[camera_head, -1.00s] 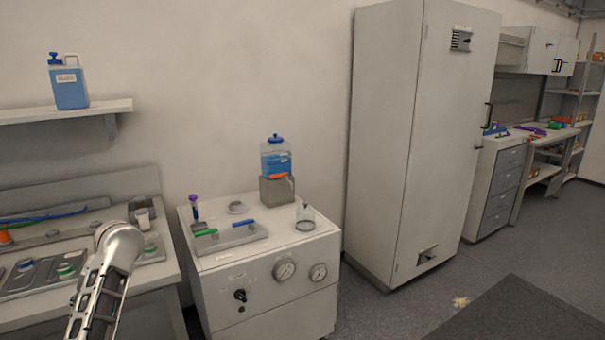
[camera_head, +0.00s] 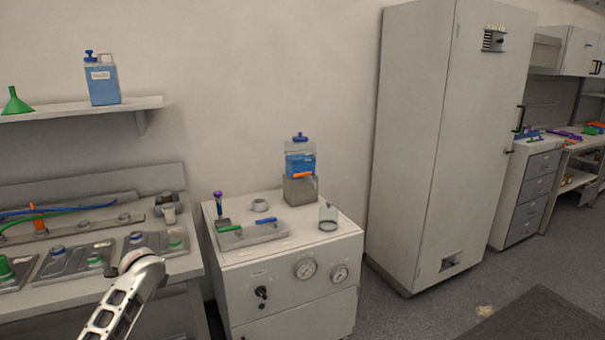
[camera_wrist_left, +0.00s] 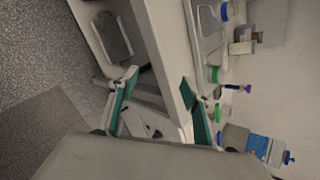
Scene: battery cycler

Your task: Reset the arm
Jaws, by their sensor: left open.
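My left arm's silver link (camera_head: 128,290) comes in from the lower left in the head view, in front of the left bench. Its gripper does not show in that view. In the left wrist view my left gripper (camera_wrist_left: 160,84) is open, its two green-padded fingers well apart with nothing between them. Beyond the fingers are the side of a bench or cabinet and the grey floor. My right arm and gripper are in neither view.
A white cabinet with gauges (camera_head: 290,275) carries a blue liquid container (camera_head: 300,160) and a small glass vessel (camera_head: 328,217). The left bench (camera_head: 85,290) holds several trays and hoses. A shelf (camera_head: 70,112) hangs above it. A tall cabinet (camera_head: 415,150) stands right; floor (camera_head: 420,315) in front is open.

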